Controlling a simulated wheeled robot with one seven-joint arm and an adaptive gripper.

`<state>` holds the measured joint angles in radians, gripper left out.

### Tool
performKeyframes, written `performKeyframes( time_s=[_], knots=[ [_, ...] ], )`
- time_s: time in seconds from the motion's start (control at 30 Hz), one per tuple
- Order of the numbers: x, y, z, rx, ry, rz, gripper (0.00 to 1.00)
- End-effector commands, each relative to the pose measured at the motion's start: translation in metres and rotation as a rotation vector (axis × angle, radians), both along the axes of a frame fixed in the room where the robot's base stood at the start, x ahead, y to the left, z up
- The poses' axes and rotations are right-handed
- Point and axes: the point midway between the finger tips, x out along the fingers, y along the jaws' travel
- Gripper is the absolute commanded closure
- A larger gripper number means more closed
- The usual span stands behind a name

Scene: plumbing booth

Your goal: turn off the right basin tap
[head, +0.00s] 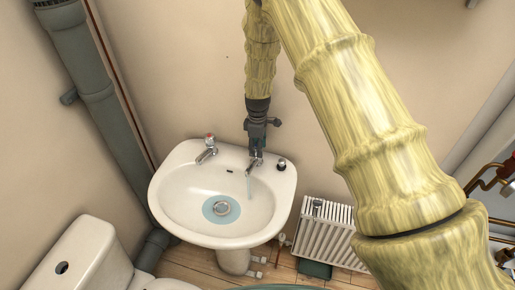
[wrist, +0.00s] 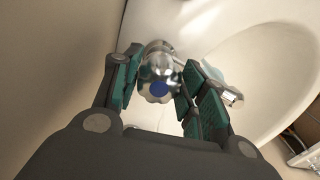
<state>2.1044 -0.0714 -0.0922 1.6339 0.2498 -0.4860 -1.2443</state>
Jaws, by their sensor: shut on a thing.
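The right basin tap is chrome with a blue-capped handle (wrist: 158,88) in the wrist view. In the head view the tap (head: 254,164) sits on the basin's back rim, partly hidden by my gripper. A thin stream of water (head: 250,187) falls from its spout into the white basin (head: 172,180). My gripper (head: 257,148) points down over the tap. In the wrist view my gripper (wrist: 158,72) has its green-padded fingers on either side of the handle, shut on it.
The left tap (head: 207,149), with a red mark, stands on the same rim. A small dark-topped item (head: 281,164) sits at the rim's right. A white radiator (head: 327,232) is right of the basin, a toilet (head: 85,258) lower left, and a grey pipe (head: 95,90) along the left wall.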

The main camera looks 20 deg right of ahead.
Motion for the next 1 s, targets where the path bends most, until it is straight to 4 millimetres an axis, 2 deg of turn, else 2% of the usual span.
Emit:
performKeyframes(
  time_s=[1.0],
  knots=[
    [-0.0005,0.0025,-0.0001,0.000,-0.003,-0.959,0.82]
  ],
)
